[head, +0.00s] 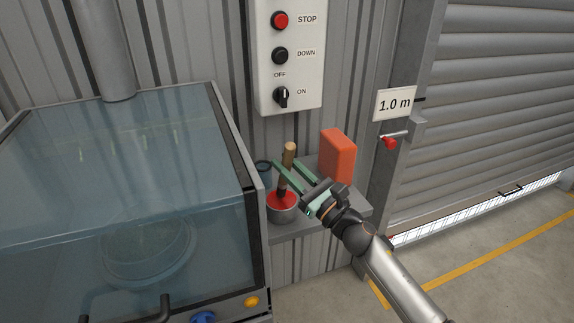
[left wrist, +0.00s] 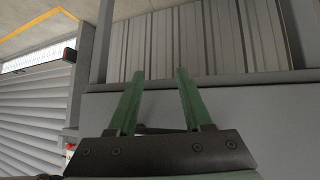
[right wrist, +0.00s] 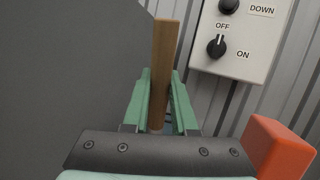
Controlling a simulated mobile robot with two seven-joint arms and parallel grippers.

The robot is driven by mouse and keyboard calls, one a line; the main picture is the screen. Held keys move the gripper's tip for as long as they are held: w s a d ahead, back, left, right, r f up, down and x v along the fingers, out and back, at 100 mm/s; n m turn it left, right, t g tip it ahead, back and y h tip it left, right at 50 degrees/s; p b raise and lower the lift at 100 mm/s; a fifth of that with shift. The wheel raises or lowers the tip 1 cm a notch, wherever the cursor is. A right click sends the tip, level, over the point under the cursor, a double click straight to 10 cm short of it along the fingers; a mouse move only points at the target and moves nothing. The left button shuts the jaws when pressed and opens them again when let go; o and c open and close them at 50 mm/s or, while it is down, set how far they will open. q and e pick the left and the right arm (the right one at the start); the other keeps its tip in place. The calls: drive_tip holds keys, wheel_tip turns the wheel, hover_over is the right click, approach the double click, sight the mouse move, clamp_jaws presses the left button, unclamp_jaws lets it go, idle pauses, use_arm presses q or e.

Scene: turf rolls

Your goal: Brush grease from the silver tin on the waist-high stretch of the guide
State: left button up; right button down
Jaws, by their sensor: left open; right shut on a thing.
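The silver tin (head: 284,215) stands at the front left of a small grey shelf, with red grease showing inside it. A brush (head: 289,154) with a wooden handle stands nearly upright, its lower end in the tin; its bristles are hidden. My right gripper (head: 284,174) is shut on the brush, above the tin. The brush handle (right wrist: 164,60) rises between its fingers in the right wrist view. The door's guide (head: 384,190) is the grey upright to the right, with a 1.0 m sign (head: 395,103) on it. My left gripper (left wrist: 158,85) is open and empty in the left wrist view.
An orange block (head: 338,157) stands on the shelf (head: 300,231), right of the brush. A blue-rimmed container (head: 263,168) is behind the tin. A glass-sided tank (head: 130,190) fills the left.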

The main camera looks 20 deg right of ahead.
sight(289, 147)
drive_tip(key=shift+f+b, duration=0.6)
drive_tip(key=shift+b, duration=0.1)
idle(0.5)
idle(0.5)
drive_tip(key=shift+r, duration=0.2)
wheel_tip(289, 147, up, 7)
drive_tip(key=p, duration=0.6)
drive_tip(key=shift+f, duration=0.2)
idle(0.3)
